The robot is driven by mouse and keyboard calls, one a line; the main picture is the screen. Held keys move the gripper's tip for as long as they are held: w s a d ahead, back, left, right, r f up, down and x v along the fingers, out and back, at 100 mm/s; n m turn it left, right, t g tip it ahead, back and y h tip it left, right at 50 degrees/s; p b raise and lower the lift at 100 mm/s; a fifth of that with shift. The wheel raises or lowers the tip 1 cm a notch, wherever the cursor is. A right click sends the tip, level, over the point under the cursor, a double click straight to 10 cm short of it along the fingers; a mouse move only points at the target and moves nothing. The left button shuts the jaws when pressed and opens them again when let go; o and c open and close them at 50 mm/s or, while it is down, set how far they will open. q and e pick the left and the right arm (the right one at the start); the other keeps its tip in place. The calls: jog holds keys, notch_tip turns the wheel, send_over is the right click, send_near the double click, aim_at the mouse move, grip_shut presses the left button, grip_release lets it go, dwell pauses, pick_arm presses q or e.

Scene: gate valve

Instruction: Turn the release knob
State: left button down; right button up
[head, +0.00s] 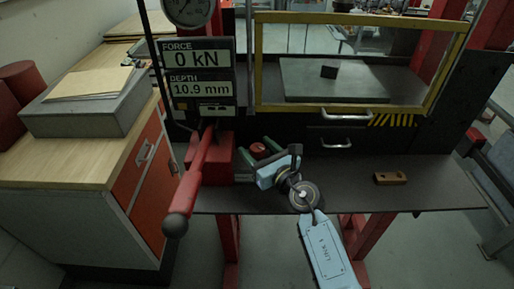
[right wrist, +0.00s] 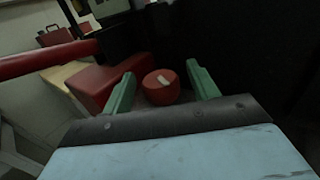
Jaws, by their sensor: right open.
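The release knob (head: 258,149) is a short red round knob beside the red pump block (head: 214,160) of the press. In the right wrist view the knob (right wrist: 160,92) shows a pale mark on its face and sits between the two green fingers. My right gripper (head: 254,147) is open, its fingers to either side of the knob in the picture, with a visible gap on each side in the wrist view (right wrist: 160,72). Whether the fingertips reach past the knob's face is hard to tell. My left gripper is not in view.
A red pump lever (head: 192,180) slants forward left of the knob. A display (head: 199,80) reads 0 kN and 10.9 mm. A yellow-framed clear guard (head: 361,109) stands behind. A brown block (head: 390,178) lies on the dark shelf at right. A wooden-topped cabinet (head: 80,160) stands left.

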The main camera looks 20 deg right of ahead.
jog(key=shift+w+a, duration=0.1)
jog(key=shift+w, duration=0.2)
jog(key=c, duration=1)
jog(key=shift+f+n+g+y+b, duration=0.1)
jog(key=shift+n+g+y+b, duration=0.3)
jog(key=shift+n+y+b, duration=0.65)
jog(key=n+g+y+b, duration=0.1)
jog(key=y+b, duration=0.1)
jog(key=n+g+y+b, duration=0.1)
jog(key=y+b, duration=0.1)
jog(key=shift+f+n+g+y, duration=0.15)
jog(key=shift+n+g+y, duration=0.1)
jog(key=shift+n+g, duration=0.15)
jog(key=shift+r+n+g+y+b, duration=0.25)
jog(key=shift+n+g+y+b, duration=0.5)
jog(key=shift+b, duration=0.55)
jog(key=o, duration=1)
